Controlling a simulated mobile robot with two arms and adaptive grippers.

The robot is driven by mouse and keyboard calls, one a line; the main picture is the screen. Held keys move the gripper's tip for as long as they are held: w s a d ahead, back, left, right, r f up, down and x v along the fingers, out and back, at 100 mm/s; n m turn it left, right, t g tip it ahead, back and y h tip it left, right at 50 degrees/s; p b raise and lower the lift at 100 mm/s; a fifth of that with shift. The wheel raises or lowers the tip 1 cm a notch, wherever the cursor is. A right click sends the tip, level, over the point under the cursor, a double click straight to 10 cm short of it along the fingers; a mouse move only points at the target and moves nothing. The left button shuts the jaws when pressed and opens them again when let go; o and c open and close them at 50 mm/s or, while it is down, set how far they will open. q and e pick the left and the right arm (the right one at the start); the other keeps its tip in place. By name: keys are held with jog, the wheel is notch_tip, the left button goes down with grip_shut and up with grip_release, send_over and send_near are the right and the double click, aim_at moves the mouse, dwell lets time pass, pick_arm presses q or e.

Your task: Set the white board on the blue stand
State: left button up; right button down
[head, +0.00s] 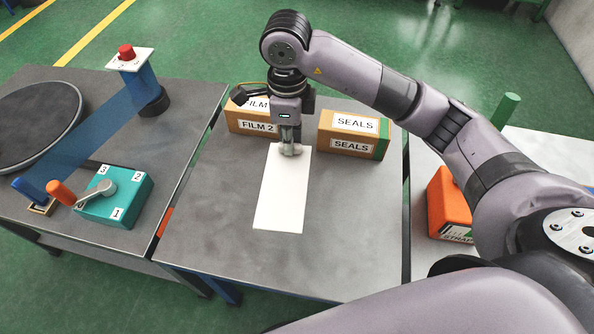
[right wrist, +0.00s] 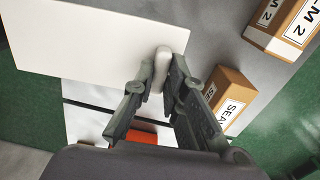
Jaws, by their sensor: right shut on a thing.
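The white board (head: 281,200) is a long pale rectangle over the middle table in the head view. It also fills the upper left of the right wrist view (right wrist: 80,40). My right gripper (head: 290,149) is at the board's far end, shut on a pale rounded grip piece (right wrist: 162,70) at that end. I cannot tell whether the board touches the table. A blue upright (head: 139,82) with a white plate and red knob on top stands on the left table; I cannot tell whether it is the blue stand. My left gripper is not in view.
FILM 2 boxes (head: 252,124) and a SEALS box (head: 352,146) stand behind the board. The left table holds a teal dial box (head: 117,200), translucent blue film (head: 85,138) and a dark round plate (head: 35,125). An orange box (head: 447,203) is at right. The front middle table is clear.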

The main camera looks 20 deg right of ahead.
jog(key=shift+w+a+r+m, duration=0.1)
jog(key=shift+r+m, duration=0.15)
jog(key=shift+m, duration=0.15)
jog(key=shift+f, duration=0.25)
notch_tip(320, 180, down, 14)
jog(key=shift+f+p, duration=0.25)
jog(key=shift+p, duration=0.7)
jog(key=shift+f, duration=2.4)
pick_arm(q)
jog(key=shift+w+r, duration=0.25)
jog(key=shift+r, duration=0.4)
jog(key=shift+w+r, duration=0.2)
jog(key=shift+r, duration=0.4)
pick_arm(e)
jog(key=shift+f, duration=0.1)
jog(key=c, duration=1.6)
grip_release()
jog(key=shift+c, duration=0.2)
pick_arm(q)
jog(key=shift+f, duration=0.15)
pick_arm(e)
jog(key=shift+o, duration=0.2)
